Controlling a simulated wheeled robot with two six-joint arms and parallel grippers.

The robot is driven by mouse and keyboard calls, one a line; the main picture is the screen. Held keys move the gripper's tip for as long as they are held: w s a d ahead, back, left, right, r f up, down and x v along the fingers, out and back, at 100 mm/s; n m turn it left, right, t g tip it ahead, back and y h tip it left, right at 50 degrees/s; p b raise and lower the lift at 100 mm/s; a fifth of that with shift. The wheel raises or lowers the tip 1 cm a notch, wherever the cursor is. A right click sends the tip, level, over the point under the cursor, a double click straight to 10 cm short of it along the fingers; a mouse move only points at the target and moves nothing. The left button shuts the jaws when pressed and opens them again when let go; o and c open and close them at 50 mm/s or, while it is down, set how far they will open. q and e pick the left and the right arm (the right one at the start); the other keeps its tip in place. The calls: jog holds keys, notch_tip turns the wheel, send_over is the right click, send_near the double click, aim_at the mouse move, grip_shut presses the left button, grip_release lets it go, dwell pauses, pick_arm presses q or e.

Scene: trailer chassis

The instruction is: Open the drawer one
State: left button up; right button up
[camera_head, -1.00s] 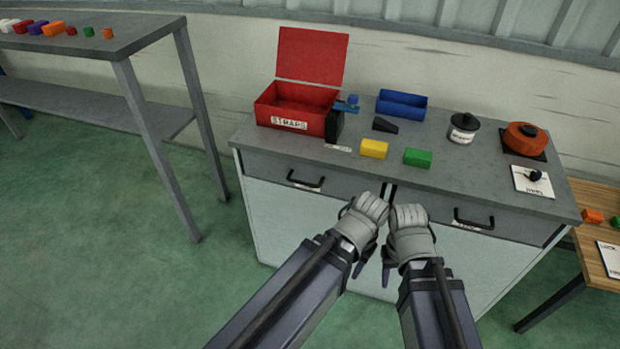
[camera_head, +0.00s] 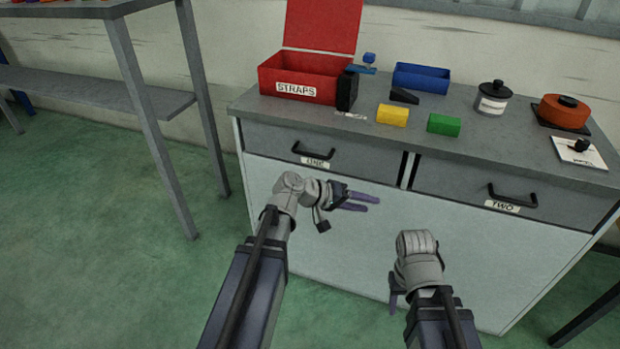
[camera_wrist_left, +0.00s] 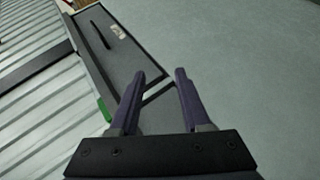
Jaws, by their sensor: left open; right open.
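Drawer one (camera_head: 270,142) is the left grey drawer of the cabinet. It is shut, with a black bar handle (camera_head: 313,152) and a label reading ONE (camera_head: 315,162). My left gripper (camera_head: 372,204) is open and empty, below and right of that handle, in front of the pale cabinet door, apart from the handle. Its fingers point right. In the left wrist view its two fingers (camera_wrist_left: 160,76) are spread with nothing between them. A grey drawer front (camera_wrist_left: 122,62) with a black handle shows beyond; its label is unreadable. My right gripper (camera_head: 393,302) is low before the cabinet, fingers downward.
Drawer two (camera_head: 450,185) is shut at right. On the cabinet top are a red STRAPS box (camera_head: 300,88), a blue tray (camera_head: 420,78), yellow (camera_head: 392,115) and green (camera_head: 443,124) blocks, and a jar (camera_head: 492,97). A grey table (camera_head: 130,80) stands left, with open floor before it.

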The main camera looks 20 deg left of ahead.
pick_arm(q)
jog(key=w+a+f+n+t+b, duration=0.1)
jog(key=w+a+n+t+b, duration=0.25)
jog(key=a, duration=0.25)
jog(key=w+a+f+n+t+b, duration=0.1)
jog(key=w+a+n+t+b, duration=0.2)
jog(key=a, duration=0.4)
jog(key=n+t+y+b, duration=0.3)
jog(key=t+b, duration=0.2)
send_near(310, 155)
jog(key=w, duration=0.3)
jog(key=x, duration=0.2)
jog(key=p+x, duration=0.1)
jog(key=x, duration=0.4)
jog(key=shift+w+d+r, duration=0.1)
jog(key=shift+w+d, duration=0.05)
jog(key=shift+d, duration=0.3)
pick_arm(e)
notch_tip(310, 155, down, 13)
jog(key=shift+r, duration=0.15)
jog(key=shift+d, duration=0.1)
pick_arm(q)
grip_shut()
